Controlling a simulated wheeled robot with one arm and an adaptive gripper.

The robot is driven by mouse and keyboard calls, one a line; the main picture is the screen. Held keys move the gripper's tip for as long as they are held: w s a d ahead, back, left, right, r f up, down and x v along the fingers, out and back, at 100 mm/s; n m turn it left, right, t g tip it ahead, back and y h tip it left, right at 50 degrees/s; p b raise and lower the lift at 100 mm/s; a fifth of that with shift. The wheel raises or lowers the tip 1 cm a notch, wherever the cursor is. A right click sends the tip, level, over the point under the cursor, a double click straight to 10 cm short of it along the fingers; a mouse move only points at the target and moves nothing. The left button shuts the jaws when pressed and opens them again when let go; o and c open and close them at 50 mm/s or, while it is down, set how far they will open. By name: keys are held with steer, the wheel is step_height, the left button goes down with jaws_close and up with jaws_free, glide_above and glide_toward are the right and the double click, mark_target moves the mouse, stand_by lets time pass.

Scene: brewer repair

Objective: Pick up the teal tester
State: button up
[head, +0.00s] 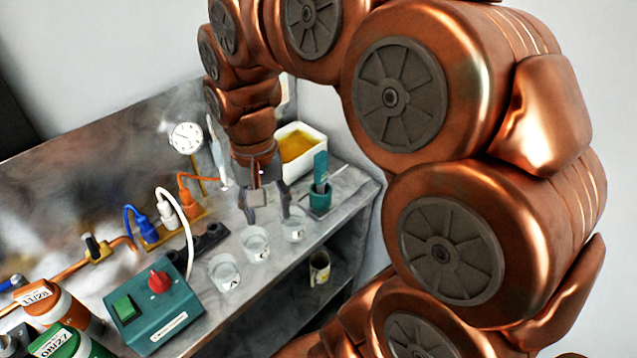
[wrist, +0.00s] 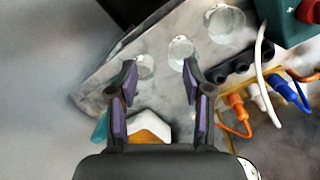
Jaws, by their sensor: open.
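The teal tester (head: 320,168) stands upright in a small teal holder (head: 320,202) near the right end of the worktop in the head view. In the wrist view a teal piece (wrist: 100,127) shows at the left, partly hidden behind my gripper; I cannot tell whether it is the tester or its holder. My gripper (head: 267,210) is open and empty, pointing down over the worktop, left of the tester and apart from it. In the wrist view nothing is between the fingers of my gripper (wrist: 160,78).
Three clear cups (head: 255,244) stand in a row in front. A white tub (head: 314,138) of yellow liquid is behind the tester. Plugs and cables (head: 150,228), a teal switch box (head: 155,318) and bottles (head: 50,308) are left. A mug (head: 319,268) sits on the lower shelf.

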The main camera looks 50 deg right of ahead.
steer(key=w+d+m+b, duration=0.1)
steer(key=w+d+m, duration=0.45)
steer(key=d, duration=0.65)
steer(key=m, duration=0.5)
glide_above(321, 169)
steer(key=w+d, duration=0.1)
steer(key=shift+r+t+b, duration=0.25)
steer(key=shift+t+b, duration=0.1)
steer(key=shift+t, duration=0.05)
steer(key=shift+d+f, duration=0.2)
steer(key=shift+f, duration=0.2)
steer(key=shift+a+f+p, duration=0.1)
steer(key=shift+f+p, duration=1.2)
steer(key=shift+f, duration=2.15)
steer(key=shift+c, duration=0.3)
jaws_close()
